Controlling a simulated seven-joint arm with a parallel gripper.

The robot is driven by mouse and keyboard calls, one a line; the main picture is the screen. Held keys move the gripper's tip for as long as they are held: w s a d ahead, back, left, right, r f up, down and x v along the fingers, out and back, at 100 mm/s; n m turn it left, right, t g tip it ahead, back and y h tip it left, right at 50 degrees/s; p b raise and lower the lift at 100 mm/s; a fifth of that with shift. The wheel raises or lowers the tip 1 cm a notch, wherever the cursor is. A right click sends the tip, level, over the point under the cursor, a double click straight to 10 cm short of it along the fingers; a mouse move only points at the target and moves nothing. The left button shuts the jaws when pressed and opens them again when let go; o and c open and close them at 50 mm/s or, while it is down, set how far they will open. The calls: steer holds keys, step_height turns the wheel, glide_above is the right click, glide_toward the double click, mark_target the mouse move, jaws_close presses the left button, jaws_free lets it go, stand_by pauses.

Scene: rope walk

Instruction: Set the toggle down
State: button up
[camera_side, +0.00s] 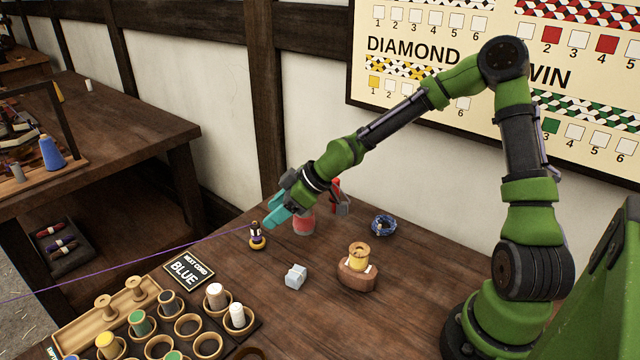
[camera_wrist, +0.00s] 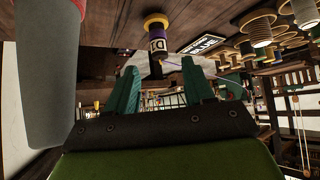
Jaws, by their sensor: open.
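The toggle appears to be the small upright piece (camera_side: 257,238) with a dark and purple body and a yellow base, standing on the table at the left with a purple cord running off left.
A "NEXT CORD BLUE" sign (camera_side: 188,270) and a rack of bobbins (camera_side: 187,325) lie toward the front.

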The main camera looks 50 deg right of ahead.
steer(key=s+r+m+h, duration=0.1)
steer(key=s+r+m, duration=0.4)
steer(key=s+r, duration=0.3)
steer(key=s+r+m+h, duration=0.2)
steer(key=s+r+m, duration=0.4)
steer(key=s, duration=1)
steer(key=shift+r, duration=0.9)
